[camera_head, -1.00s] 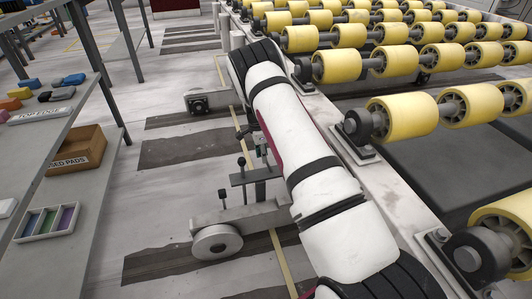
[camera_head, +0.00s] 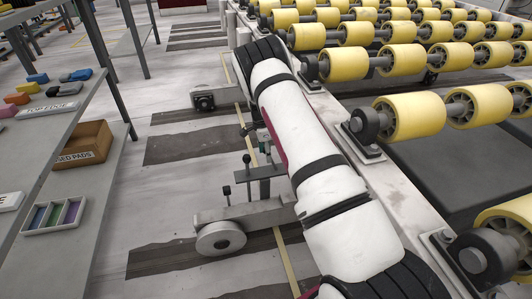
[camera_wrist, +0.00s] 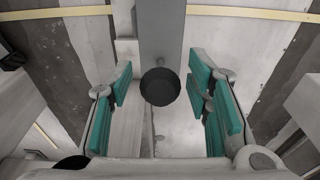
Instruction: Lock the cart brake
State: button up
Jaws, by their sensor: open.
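The grey cart (camera_head: 250,215) stands low on the floor, left of the roller conveyor, with a pale wheel (camera_head: 221,238) at its near end. Two thin upright levers with black knobs rise near it: a nearer one (camera_head: 227,190) and a farther one (camera_head: 246,159) beside a grey bar. My gripper (camera_wrist: 160,85) is open in the wrist view, with teal pads on both sides. A round black knob (camera_wrist: 160,88) shows between the pads, with visible gaps to each side. Which lever it belongs to is unclear. In the head view my white arm largely hides my gripper.
The roller conveyor (camera_head: 405,115) with yellow rollers and a grey side rail runs along the right. At left, a grey bench (camera_head: 60,215) holds a cardboard box (camera_head: 84,145), a divided tray (camera_head: 55,215) and coloured blocks. Floor between bench and cart is clear.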

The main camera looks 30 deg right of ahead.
jog(key=r, duration=0.3)
jog(key=a+r, duration=0.1)
jog(key=r, duration=0.7)
jog(key=shift+w+a, duration=0.15)
jog(key=shift+w, duration=0.1)
jog(key=shift+r, duration=0.4)
